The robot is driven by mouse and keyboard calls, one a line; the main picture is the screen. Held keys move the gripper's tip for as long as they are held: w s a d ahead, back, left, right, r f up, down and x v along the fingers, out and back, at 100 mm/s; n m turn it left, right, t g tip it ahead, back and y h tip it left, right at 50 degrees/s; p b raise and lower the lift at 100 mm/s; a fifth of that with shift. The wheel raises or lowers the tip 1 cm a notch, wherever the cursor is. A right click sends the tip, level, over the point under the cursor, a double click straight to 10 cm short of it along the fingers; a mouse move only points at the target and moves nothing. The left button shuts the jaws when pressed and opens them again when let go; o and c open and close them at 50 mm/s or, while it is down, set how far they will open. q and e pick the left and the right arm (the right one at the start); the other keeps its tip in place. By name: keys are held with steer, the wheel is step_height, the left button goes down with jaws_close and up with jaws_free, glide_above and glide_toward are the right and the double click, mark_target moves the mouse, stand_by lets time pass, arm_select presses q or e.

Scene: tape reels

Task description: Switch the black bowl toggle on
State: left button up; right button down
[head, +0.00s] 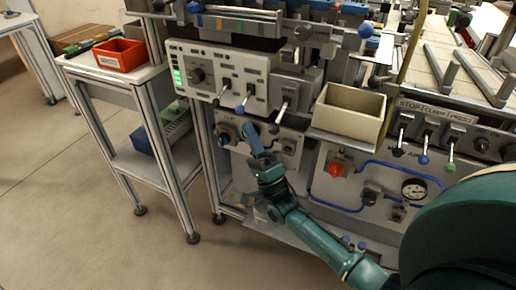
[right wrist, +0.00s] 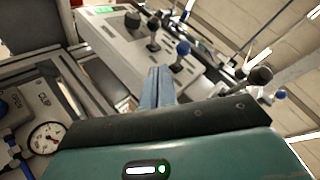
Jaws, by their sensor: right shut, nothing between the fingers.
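The white control panel (head: 215,75) carries a row of levers. One lever with a small black ball (head: 216,103) is right of the round knob; it also shows in the right wrist view (right wrist: 153,22). A blue-ball lever (head: 240,110) is beside it. Farther right is another dark-tipped lever (head: 274,129). The labels are too small to read, so I cannot tell which black lever is the bowl toggle. My right gripper (head: 249,129) is shut and empty, its blue fingers just below the panel's levers. It also shows in the right wrist view (right wrist: 158,74). My left gripper is not in view.
A beige open bin (head: 349,112) stands right of the panel. A lower panel (head: 228,133) with knobs is behind the gripper. Black, blue and green levers (head: 424,158) and a gauge (head: 414,190) are at the right. A red bin (head: 121,54) stands on the left cart. Floor at left is clear.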

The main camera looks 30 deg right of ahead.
mark_target(220, 97)
steer(key=w+a+r, duration=0.1)
steer(key=r, duration=0.1)
steer(key=w+a+r, duration=0.1)
steer(key=w+a, duration=0.1)
steer(key=shift+w+a+r+p, duration=0.1)
steer(key=shift+a+r+p, duration=0.15)
steer(key=shift+r+p, duration=0.1)
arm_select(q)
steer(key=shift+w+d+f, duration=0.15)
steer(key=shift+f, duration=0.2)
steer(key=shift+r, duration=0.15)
